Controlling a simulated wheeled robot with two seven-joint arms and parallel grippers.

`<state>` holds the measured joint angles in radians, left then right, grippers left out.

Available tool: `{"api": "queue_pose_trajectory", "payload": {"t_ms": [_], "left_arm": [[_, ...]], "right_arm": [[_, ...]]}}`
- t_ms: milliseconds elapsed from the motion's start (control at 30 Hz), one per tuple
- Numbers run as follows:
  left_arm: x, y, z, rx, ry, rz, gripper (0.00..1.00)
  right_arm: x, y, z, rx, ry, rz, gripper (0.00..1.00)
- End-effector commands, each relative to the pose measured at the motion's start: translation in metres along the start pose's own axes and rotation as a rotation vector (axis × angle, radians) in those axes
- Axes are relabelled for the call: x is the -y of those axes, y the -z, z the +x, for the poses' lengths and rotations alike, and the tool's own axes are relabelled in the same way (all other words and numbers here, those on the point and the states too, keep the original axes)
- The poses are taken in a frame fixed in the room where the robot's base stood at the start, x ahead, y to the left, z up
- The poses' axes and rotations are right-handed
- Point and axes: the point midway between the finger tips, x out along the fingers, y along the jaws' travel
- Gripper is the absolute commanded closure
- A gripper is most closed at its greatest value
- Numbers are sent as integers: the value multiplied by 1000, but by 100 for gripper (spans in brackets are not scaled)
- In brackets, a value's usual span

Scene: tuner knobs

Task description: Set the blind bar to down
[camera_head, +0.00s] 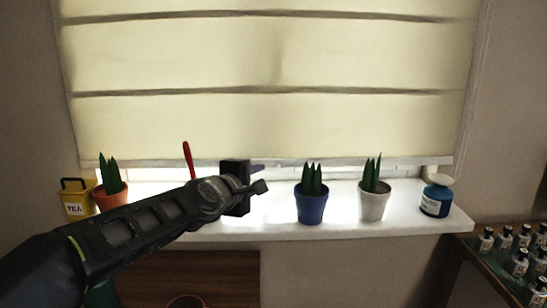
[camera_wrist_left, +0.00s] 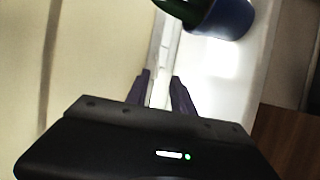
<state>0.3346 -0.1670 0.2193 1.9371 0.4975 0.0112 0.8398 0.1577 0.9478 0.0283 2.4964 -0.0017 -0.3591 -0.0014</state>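The blind bar (camera_head: 350,163) is the pale strip along the lower edge of the cream blind (camera_head: 270,60). It hangs level, a little above the white sill, with a thin bright gap below it. My left gripper (camera_head: 262,168) is in front of the bar near its middle, fingers pointing at it. In the left wrist view its two dark fingers (camera_wrist_left: 160,80) stand apart. The pale bar (camera_wrist_left: 160,45) runs in line with the gap between them. I cannot tell whether they touch it. My right gripper is not in view.
The blue pot (camera_wrist_left: 228,18) is nearest my gripper. Several small bottles (camera_head: 520,262) stand lower right.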

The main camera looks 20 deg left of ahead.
Motion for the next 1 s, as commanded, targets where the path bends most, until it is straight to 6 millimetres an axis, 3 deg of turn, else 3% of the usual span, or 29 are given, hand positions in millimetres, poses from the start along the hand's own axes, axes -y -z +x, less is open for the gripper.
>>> {"api": "queue_pose_trajectory", "payload": {"t_ms": [467, 1000], "left_arm": [[-3, 0, 4, -1, -6, -32, 71], [-5, 0, 72, -1, -6, -31, 71]], "right_arm": [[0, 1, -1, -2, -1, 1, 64], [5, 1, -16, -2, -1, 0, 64]]}}
